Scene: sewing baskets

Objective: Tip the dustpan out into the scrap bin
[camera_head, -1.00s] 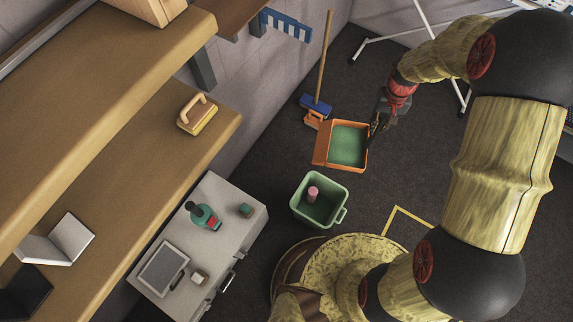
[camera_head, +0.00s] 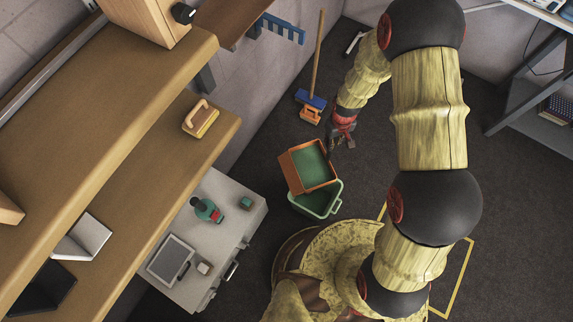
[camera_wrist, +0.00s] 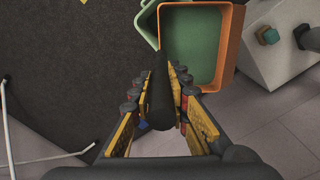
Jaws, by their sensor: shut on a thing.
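The dustpan (camera_head: 308,168) has an orange rim and a green inside, with no loose scraps visible in it. My gripper (camera_head: 335,146) is shut on its dark handle (camera_wrist: 160,95), which runs between the fingers in the wrist view. The pan is held above the floor, over the far part of the green scrap bin (camera_head: 335,203), and covers much of its opening. How far it is tilted is hard to tell. In the wrist view the pan's orange rim (camera_wrist: 235,45) overlaps the bin (camera_wrist: 148,24). The bin's contents are hidden.
A blue and orange broom (camera_head: 311,103) leans on the wall behind the pan. A grey cabinet (camera_head: 225,187) with a teal tool (camera_head: 205,209) stands left of the bin. Wooden shelves (camera_head: 150,170) fill the left. Yellow tape (camera_head: 458,275) marks the floor at right.

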